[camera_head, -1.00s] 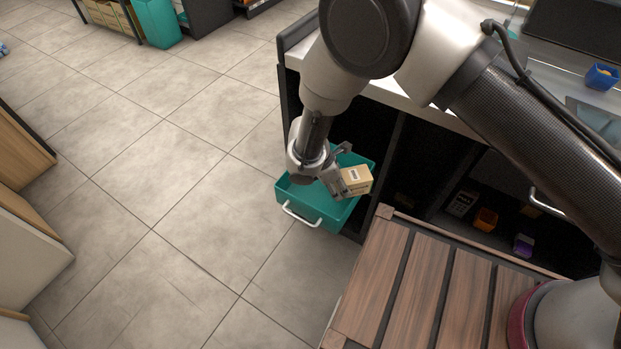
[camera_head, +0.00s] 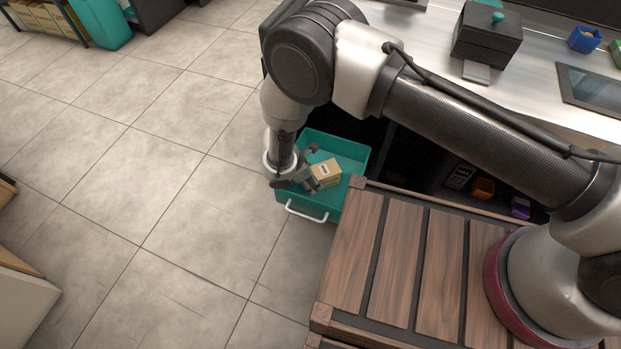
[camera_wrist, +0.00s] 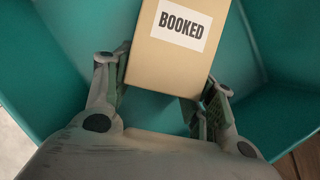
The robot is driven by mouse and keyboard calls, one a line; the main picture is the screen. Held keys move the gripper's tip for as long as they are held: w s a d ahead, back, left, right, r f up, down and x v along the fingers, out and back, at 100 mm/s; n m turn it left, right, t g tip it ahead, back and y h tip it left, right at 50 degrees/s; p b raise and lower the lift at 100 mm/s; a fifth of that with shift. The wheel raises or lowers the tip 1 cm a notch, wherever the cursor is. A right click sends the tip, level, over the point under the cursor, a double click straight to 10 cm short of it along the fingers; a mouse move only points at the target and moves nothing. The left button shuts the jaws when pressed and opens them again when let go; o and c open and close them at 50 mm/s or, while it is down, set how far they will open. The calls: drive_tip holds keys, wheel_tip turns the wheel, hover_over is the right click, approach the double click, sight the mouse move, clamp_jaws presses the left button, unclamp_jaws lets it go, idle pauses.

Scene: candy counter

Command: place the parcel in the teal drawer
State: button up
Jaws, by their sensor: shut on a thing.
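The parcel (camera_head: 325,173) is a small tan box with a white label; in the wrist view the label on the parcel (camera_wrist: 178,45) reads "BOOKED". The teal drawer (camera_head: 308,208) is pulled out of the counter, open at the top, with a white handle on its front. My gripper (camera_head: 312,176) is shut on the parcel, one finger on each side, and holds it over the drawer's opening. In the wrist view my gripper (camera_wrist: 160,92) has its fingers at the parcel's near end, with teal walls around. Whether the parcel touches the drawer floor I cannot tell.
A slatted wooden surface (camera_head: 395,265) stands close to the drawer's right. The counter top (camera_head: 535,70) behind holds a dark box (camera_head: 487,38) and a blue container (camera_head: 584,39). Dark shelves below hold small items. The tiled floor (camera_head: 150,200) at left is clear.

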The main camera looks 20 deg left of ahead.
drive_tip(key=o, duration=1.3)
drive_tip(key=shift+f, duration=0.1)
drive_tip(key=shift+o, duration=0.2)
drive_tip(key=v, duration=1.2)
